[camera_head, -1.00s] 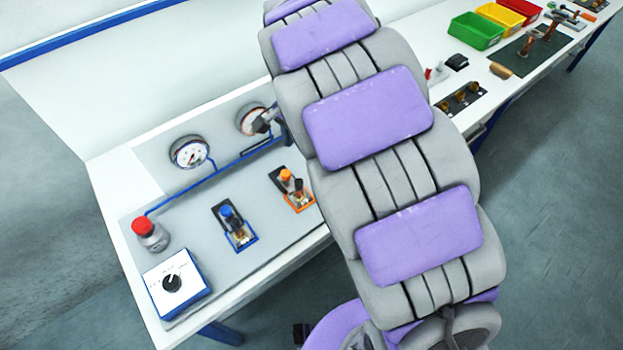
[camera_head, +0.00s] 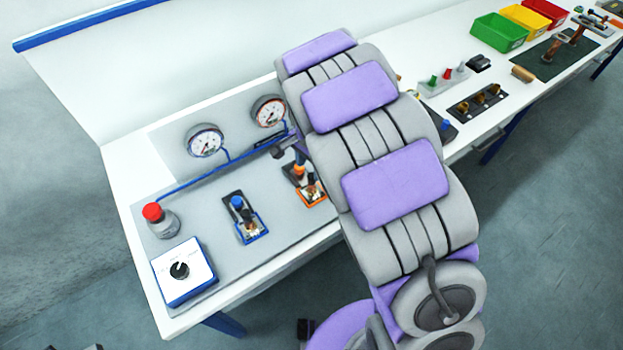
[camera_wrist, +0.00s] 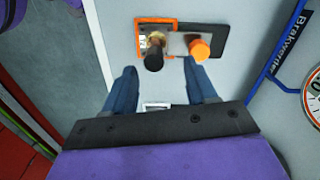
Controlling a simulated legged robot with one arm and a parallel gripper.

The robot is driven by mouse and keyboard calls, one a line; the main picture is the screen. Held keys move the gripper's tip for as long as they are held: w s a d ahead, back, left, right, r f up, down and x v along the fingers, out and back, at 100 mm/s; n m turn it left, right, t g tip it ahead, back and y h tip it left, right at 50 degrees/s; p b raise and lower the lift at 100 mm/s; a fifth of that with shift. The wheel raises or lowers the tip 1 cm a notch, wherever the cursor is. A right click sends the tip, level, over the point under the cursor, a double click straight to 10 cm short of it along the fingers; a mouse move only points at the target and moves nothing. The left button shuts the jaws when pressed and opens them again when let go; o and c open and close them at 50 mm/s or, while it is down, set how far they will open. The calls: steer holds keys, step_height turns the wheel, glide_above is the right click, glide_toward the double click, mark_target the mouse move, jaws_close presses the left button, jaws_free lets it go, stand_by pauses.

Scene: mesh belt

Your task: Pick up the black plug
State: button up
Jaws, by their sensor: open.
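The black plug (camera_wrist: 154,60) is a dark cylinder on a brass fitting in an orange frame, near the top middle of the wrist view. In the head view it stands in the orange-framed unit (camera_head: 318,200) on the grey panel, partly hidden and small. My gripper (camera_wrist: 160,67) is open, its two blue fingers reaching toward the unit. The plug appears between the fingertips in the wrist view, nearer the left one. No contact is visible, and the depth gap cannot be told. My arm hides most of my gripper in the head view.
An orange knob (camera_wrist: 200,49) sits right beside the plug, close to the right finger. A blue-framed unit (camera_head: 246,222), a red button (camera_head: 152,211), gauges (camera_head: 205,140) and a blue pipe (camera_head: 190,183) share the panel. Coloured bins (camera_head: 499,32) stand far right.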

mark_target(312, 175)
steer(key=shift+s+d+f+b, duration=0.15)
steer(key=shift+f+b, duration=0.1)
steer(key=shift+f, duration=1.1)
steer(key=shift+s+d+f+b, duration=0.1)
steer(key=shift+f+b, duration=0.15)
steer(key=shift+f, duration=1.1)
steer(key=shift+c, duration=0.2)
jaws_close()
